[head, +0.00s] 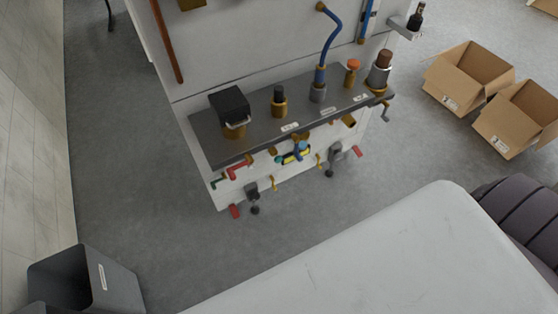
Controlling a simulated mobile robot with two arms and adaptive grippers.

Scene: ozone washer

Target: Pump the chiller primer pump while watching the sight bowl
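A white panel unit stands ahead of me in the head view, with a dark grey shelf (205,140) along its front. On the shelf are a black box-topped brass fitting (231,105), a black-knobbed brass fitting (279,102), a grey-and-brass fitting (318,92) with a blue hose, an orange-topped brass fitting (352,72) and a grey cylinder with a brown top (380,72). I cannot tell which is the chiller primer pump or the sight bowl; the small labels are unreadable. Neither of my grippers is in view.
Red-ended valves and a blue-and-yellow part (296,153) sit below the shelf. A small dark bottle (416,18) stands on a side bracket. Two open cardboard boxes (455,88) (495,135) lie right on the floor. A dark grey bin (117,287) is at lower left. Grey floor left of the unit is clear.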

